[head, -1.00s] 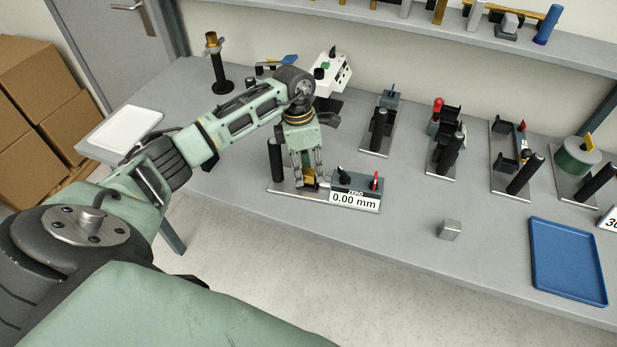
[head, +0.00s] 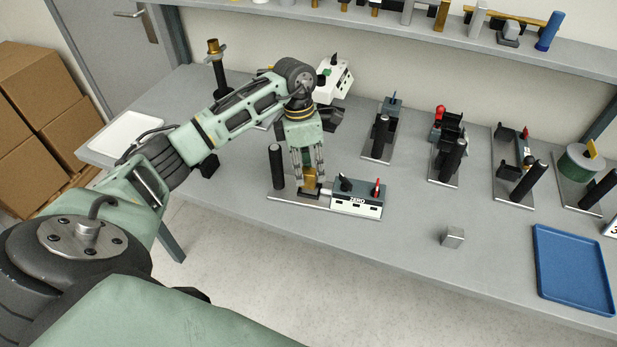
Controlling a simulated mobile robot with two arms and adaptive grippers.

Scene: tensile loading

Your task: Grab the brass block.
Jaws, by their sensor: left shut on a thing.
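The brass block (head: 309,174) is between the fingers of my left gripper (head: 309,178), which points down and is shut on it. The block is just over a small dark seat on the gauge fixture (head: 318,200), a metal plate with a black post at its left end. I cannot tell whether the block's bottom touches the seat. The fingers hide part of the block. My right gripper is not in view.
A grey readout box (head: 357,200) marked ZERO, with a red lever, stands right beside the block. A loose grey metal cube (head: 452,237) and a blue tray (head: 573,268) lie to the right. Several black-posted fixtures stand behind. A white tray (head: 124,137) is at left.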

